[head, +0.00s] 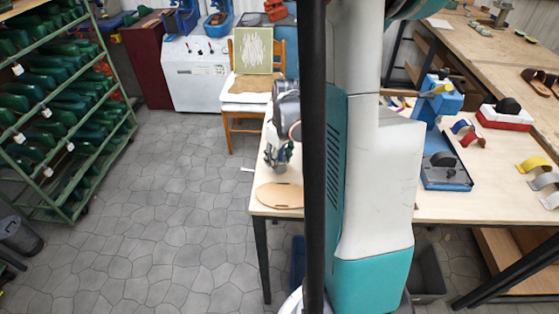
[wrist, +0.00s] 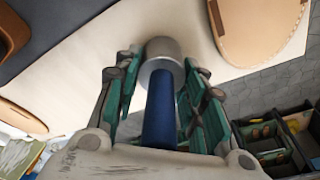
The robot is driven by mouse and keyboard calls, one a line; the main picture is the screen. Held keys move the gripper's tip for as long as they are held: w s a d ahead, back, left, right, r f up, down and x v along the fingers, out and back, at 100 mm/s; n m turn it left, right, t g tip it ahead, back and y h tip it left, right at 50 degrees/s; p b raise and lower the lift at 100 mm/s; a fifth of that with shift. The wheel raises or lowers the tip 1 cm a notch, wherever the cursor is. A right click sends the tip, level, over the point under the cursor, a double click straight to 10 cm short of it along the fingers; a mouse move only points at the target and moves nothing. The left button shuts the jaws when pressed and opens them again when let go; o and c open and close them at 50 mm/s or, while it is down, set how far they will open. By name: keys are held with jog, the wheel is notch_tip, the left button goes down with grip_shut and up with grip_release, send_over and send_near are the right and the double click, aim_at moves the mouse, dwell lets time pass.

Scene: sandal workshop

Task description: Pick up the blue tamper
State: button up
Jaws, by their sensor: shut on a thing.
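The blue tamper shows in the wrist view, with a blue handle (wrist: 160,112) and a round grey metal head (wrist: 162,58). My gripper (wrist: 161,92) is shut on it, with green-padded fingers on both sides of the handle. The metal head points away from my palm. Beyond the head is the pale tabletop; whether the tamper touches it, I cannot tell. In the head view, my gripper (head: 278,156) is over the left end of the light wooden table (head: 478,208). I cannot make out the tamper there.
A flat wooden oval board (head: 279,196) lies at the table's left corner, close to my gripper. A blue device (head: 445,172) and coloured straps (head: 467,132) are further right. A chair (head: 247,102) stands behind the table. Bins (wrist: 268,140) are below its edge. Floor to the left is clear.

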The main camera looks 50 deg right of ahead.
jog(key=shift+r, duration=0.15)
notch_tip(320, 180, up, 20)
jog(key=p, duration=0.5)
